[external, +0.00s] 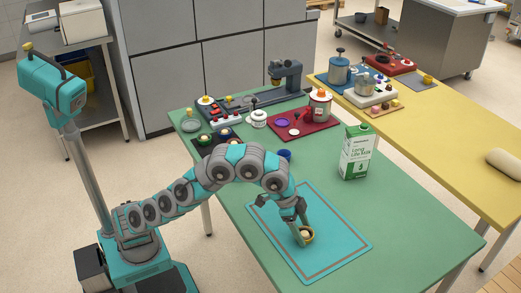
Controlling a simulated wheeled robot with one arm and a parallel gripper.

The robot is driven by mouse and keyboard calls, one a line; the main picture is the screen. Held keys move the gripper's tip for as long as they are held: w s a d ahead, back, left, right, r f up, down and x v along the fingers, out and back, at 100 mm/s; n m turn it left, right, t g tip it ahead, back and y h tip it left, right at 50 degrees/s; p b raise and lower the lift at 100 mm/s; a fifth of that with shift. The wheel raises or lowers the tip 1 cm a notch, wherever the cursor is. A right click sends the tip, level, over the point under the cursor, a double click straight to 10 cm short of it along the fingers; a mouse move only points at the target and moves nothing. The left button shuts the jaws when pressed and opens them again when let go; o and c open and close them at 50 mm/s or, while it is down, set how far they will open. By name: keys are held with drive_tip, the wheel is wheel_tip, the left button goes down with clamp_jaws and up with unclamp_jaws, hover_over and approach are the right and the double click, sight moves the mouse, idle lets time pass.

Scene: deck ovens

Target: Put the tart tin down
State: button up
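The tart tin (308,238) is a small round gold-brown cup with a pale filling. It is at the lower middle of the external view, over the turquoise mat (335,250) with a brown border line. My gripper (299,229) reaches down from above, its fingers at the tin's rim on the left and far sides, and looks shut on it. The tin looks about upright. It is at or very near the mat's surface; I cannot tell whether it touches. The fingers hide part of the tin's left side.
A green and white milk carton (356,152) stands beyond the mat on the green table (420,225). A small blue cup (285,155), a dark red tray (325,127) and several small bowls and pots stand farther back. The table right of the mat is clear.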

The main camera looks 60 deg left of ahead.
drive_tip(key=o, duration=0.5)
drive_tip(key=shift+c, duration=0.2)
drive_tip(key=shift+v, duration=3.85)
